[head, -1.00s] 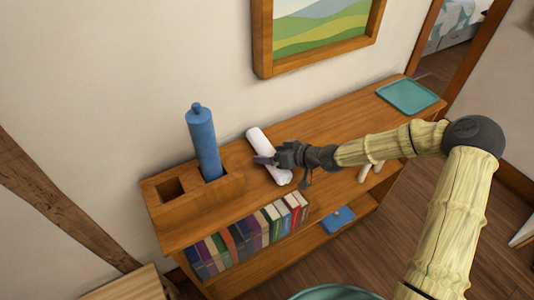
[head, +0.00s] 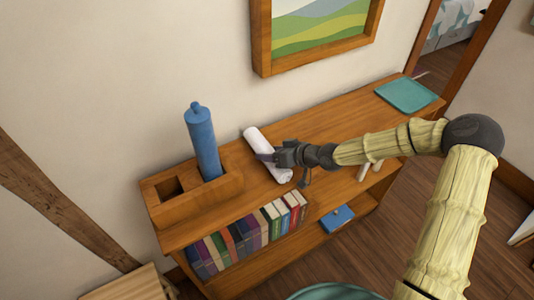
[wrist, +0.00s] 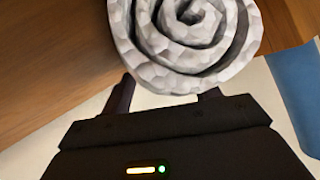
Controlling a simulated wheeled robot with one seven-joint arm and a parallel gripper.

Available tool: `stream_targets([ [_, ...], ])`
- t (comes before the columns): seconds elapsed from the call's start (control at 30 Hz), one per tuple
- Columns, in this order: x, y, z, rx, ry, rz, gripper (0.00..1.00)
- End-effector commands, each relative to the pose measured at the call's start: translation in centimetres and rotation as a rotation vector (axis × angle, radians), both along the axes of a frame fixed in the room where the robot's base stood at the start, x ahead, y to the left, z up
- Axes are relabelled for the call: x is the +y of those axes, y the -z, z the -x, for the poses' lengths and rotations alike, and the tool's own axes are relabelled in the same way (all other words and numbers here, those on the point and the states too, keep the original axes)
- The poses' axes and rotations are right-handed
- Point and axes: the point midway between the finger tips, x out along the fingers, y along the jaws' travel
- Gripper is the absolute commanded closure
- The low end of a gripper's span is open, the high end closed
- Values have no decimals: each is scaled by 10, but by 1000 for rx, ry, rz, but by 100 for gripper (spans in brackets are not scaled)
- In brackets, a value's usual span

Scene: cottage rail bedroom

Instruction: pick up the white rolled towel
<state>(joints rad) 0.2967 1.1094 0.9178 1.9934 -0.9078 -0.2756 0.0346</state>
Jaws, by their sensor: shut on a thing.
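In the wrist view the towel's spiral end (wrist: 190,45) fills the top middle, between my two dark fingers (wrist: 165,95). I cannot tell whether the towel touches the shelf top or is slightly above it.
A blue cylinder (head: 203,140) stands in a wooden two-hole holder (head: 210,195) left of the towel. A teal tray (head: 405,94) lies at the shelf's far right end. A framed picture (head: 320,35) hangs above.

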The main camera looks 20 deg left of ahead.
Motion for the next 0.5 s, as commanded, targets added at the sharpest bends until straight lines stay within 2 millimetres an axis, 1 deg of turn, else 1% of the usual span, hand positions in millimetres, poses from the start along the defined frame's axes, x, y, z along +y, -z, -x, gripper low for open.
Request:
stream_targets([
  [0.17,-1,-1,-1,-1,1,3,64],
  [0.2,-1,-4,-1,-1,1,2,69],
  [0.23,-1,-7,-1,-2,1,1,70],
  [0.27,-1,-11,-1,-2,1,0,74],
  [0.37,-1,-26,-1,-4,2,0,75],
  [0.5,-1,-54,-1,-4,2,0,75],
])
